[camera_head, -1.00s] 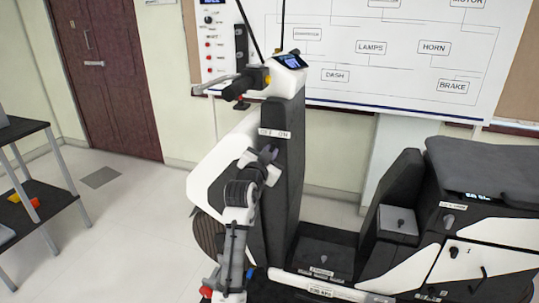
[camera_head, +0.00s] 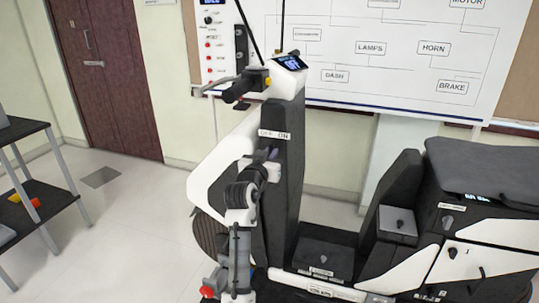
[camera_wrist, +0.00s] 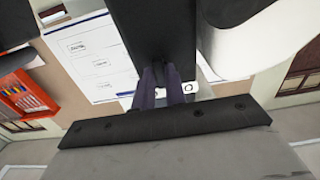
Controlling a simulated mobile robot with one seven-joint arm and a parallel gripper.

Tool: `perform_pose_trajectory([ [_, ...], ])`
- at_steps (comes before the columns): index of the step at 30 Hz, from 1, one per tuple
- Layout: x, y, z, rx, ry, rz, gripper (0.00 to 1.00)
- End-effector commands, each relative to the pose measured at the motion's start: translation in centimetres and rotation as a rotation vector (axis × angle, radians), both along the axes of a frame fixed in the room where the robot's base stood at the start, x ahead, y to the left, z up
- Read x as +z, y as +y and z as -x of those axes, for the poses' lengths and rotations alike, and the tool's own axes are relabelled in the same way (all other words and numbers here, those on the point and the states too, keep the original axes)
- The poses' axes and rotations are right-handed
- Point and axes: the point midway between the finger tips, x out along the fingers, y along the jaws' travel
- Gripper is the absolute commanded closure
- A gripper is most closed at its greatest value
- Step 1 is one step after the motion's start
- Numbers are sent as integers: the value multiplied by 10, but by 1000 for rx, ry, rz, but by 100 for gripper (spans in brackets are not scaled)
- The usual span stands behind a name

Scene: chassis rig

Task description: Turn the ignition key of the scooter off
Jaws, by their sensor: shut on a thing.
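The scooter (camera_head: 215,175) stands with its dark front column (camera_head: 286,190) upright and a pale label plate (camera_head: 274,134) across it. My gripper (camera_head: 270,153) is at the column face, just below the label. In the wrist view, its two purple-grey fingers (camera_wrist: 162,88) are close together, with their tips against the dark column (camera_wrist: 140,35). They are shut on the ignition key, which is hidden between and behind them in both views. Its angle cannot be seen. The dash display (camera_head: 290,63) on top is lit with light text too small to read surely.
The handlebar grip (camera_head: 237,92) juts left above my arm. The scooter's seat (camera_head: 490,170) and white side panels fill the right. A wiring board (camera_head: 400,60) hangs on the wall behind. A dark shelf (camera_head: 40,205) stands far left, with open floor between.

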Motion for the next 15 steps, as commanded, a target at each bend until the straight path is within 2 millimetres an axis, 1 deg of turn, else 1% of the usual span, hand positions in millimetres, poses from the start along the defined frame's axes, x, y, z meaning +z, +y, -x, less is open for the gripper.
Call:
perform_pose_trajectory([
  [7, -1, 0, 0, -1, 3, 2, 100],
  [8, -1, 0, 0, -1, 3, 2, 86],
  [12, -1, 0, 0, -1, 2, 2, 68],
  [13, -1, 0, 0, -1, 2, 2, 65],
  [15, -1, 0, 0, -1, 2, 2, 65],
])
